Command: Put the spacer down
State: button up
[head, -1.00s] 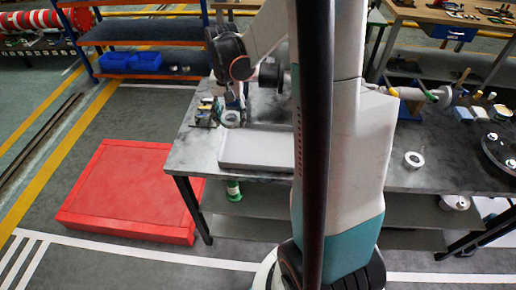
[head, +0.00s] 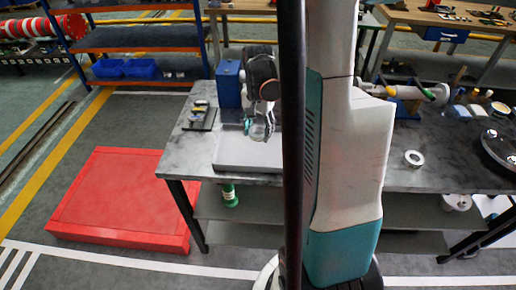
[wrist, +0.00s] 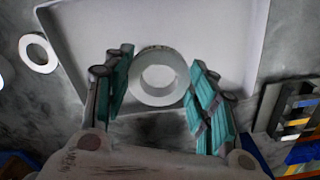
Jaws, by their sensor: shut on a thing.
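The spacer (wrist: 158,98) is a pale metal ring, seen in the wrist view between the teal fingers of my gripper (wrist: 160,90). My gripper is shut on it. In the head view, my gripper (head: 258,132) is over the light grey tray (head: 232,152) on the table, with the ring low between the fingers. In the wrist view the tray (wrist: 215,30) lies beneath and beyond the ring. I cannot tell whether the ring touches the tray floor.
A second pale ring (head: 413,158) lies on the grey table (head: 440,180) to the right. A tool holder (head: 199,117) and a blue box (head: 229,84) stand behind the tray. A dark round part (head: 500,150) is at the far right. A red platform (head: 120,200) is on the floor.

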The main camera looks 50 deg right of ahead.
aim_at(258, 151)
jog(key=shift+f+b, duration=1.05)
jog(key=shift+f, duration=2.45)
jog(key=shift+f, duration=0.2)
jog(key=o, duration=1.1)
jog(key=shift+r, duration=0.15)
notch_tip(258, 151, up, 12)
jog(key=p, duration=0.4)
